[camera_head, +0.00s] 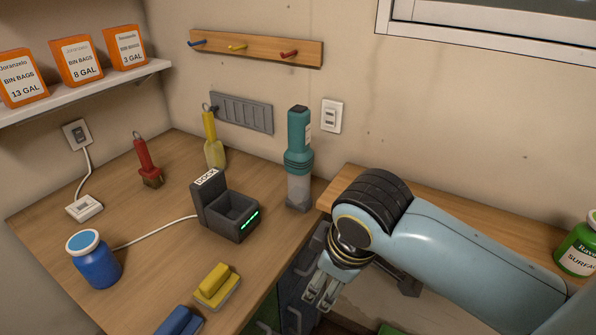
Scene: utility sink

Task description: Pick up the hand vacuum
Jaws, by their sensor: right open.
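The hand vacuum (299,150) looks like the teal upright cylinder with a dark top and a greyish, see-through lower part. It stands on the wooden counter near its right edge, close to the wall. A dark grey dock (213,213) with a "DOCK" label and a green light stands on the counter to its left and nearer; its cradle looks empty. My right gripper (320,297) is open and points down, below and to the right of the vacuum, beside the counter edge and apart from the vacuum. My left gripper is not in view.
On the counter (120,200) are a blue jar (94,262), a red-handled brush (148,163), a yellow-handled tool (213,140) and a yellow block (216,286). A white cord runs to the dock. A green bottle (577,248) stands at far right.

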